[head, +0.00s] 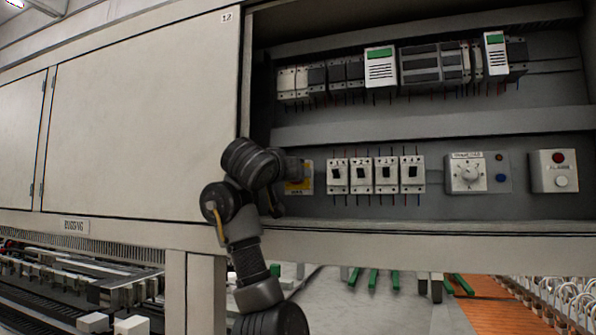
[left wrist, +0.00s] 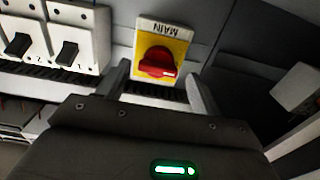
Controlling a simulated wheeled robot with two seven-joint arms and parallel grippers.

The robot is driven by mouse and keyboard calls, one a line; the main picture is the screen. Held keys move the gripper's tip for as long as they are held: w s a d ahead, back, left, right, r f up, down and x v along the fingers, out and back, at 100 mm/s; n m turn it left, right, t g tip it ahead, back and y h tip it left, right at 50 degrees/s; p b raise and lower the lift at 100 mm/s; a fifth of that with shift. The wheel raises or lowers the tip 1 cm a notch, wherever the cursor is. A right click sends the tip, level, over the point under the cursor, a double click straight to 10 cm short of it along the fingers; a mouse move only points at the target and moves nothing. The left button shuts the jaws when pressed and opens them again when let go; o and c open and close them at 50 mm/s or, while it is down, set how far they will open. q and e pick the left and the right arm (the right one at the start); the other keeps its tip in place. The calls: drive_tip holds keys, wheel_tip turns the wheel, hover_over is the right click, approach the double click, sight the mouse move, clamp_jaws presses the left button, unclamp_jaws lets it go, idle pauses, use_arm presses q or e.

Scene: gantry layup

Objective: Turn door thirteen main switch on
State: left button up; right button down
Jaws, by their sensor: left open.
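The main switch is a red rotary knob (left wrist: 157,62) on a yellow plate (left wrist: 178,48) with a white label reading MAIN. In the head view the yellow plate (head: 305,178) shows only partly, at the left inside the open cabinet, with my left arm hiding its knob. My left gripper (left wrist: 160,80) is open, its two fingers on either side of the knob's lower part in the picture. I cannot tell whether they touch it. In the head view my left gripper's fingers are hidden behind the wrist. My right gripper is not in view.
A row of breakers (head: 375,175) sits right of the main switch, then a dial box (head: 467,174) and a button box (head: 553,171). Upper modules (head: 400,66) line the rail above. A closed door (head: 140,115) is left of the opening. The cabinet's lower edge (head: 430,243) runs below.

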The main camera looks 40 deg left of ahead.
use_arm(q)
drive_tip(key=shift+w+d, duration=0.1)
drive_tip(key=shift+d, duration=0.05)
drive_tip(key=shift+c, duration=0.6)
drive_tip(key=c, duration=0.9)
drive_tip(key=shift+o, duration=0.2)
drive_tip(key=shift+w+d+f+m+b, duration=0.1)
drive_tip(key=shift+f+m+b, duration=0.1)
drive_tip(key=shift+m+b, duration=3.65)
drive_tip(key=shift+d+f+m+b, duration=0.15)
drive_tip(key=shift+m+b, duration=2.55)
drive_tip(key=shift+m, duration=2.25)
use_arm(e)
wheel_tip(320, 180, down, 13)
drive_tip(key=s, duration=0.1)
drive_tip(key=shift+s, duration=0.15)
use_arm(q)
drive_tip(key=shift+a+m, duration=0.1)
drive_tip(key=shift+m, duration=0.2)
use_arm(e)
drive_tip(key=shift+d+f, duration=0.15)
use_arm(q)
drive_tip(key=o, duration=1)
